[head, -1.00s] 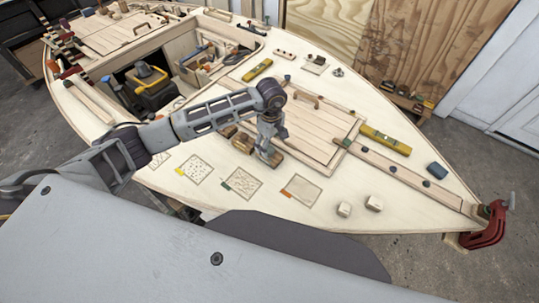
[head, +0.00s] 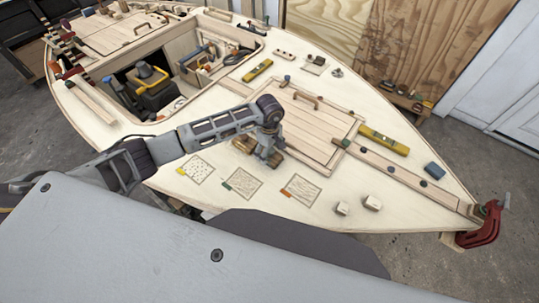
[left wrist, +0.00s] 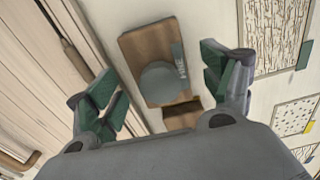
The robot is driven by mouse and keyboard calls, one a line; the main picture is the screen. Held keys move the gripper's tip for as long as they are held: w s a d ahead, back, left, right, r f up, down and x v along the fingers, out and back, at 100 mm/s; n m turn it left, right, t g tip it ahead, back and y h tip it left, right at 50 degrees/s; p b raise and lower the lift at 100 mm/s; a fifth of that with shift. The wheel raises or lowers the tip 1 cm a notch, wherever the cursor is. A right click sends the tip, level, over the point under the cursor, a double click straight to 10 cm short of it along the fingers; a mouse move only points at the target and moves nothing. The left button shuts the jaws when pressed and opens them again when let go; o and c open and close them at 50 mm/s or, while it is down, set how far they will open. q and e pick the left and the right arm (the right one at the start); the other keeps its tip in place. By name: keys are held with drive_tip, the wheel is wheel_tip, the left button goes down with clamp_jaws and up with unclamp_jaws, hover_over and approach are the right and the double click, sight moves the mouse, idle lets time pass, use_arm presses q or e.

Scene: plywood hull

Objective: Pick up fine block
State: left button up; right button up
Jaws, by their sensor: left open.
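A brown wooden block (left wrist: 146,46) with a grey-green round knob and a small lettered label lies below my left gripper in the left wrist view. My right gripper is not in view.
Three patterned sheets (head: 242,183) with coloured tabs lie on the pale deck in front. A planked hatch (head: 311,128) with a handle is behind the gripper.

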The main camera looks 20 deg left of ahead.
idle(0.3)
use_arm(q)
drive_tip(key=c, duration=1.2)
drive_tip(key=shift+r, duration=0.1)
drive_tip(key=shift+w+r, duration=0.1)
drive_tip(key=shift+r, duration=0.4)
wheel_tip(320, 180, up, 8)
drive_tip(key=shift+r+b, duration=0.1)
drive_tip(key=shift+b, duration=0.85)
drive_tip(key=shift+r, duration=0.35)
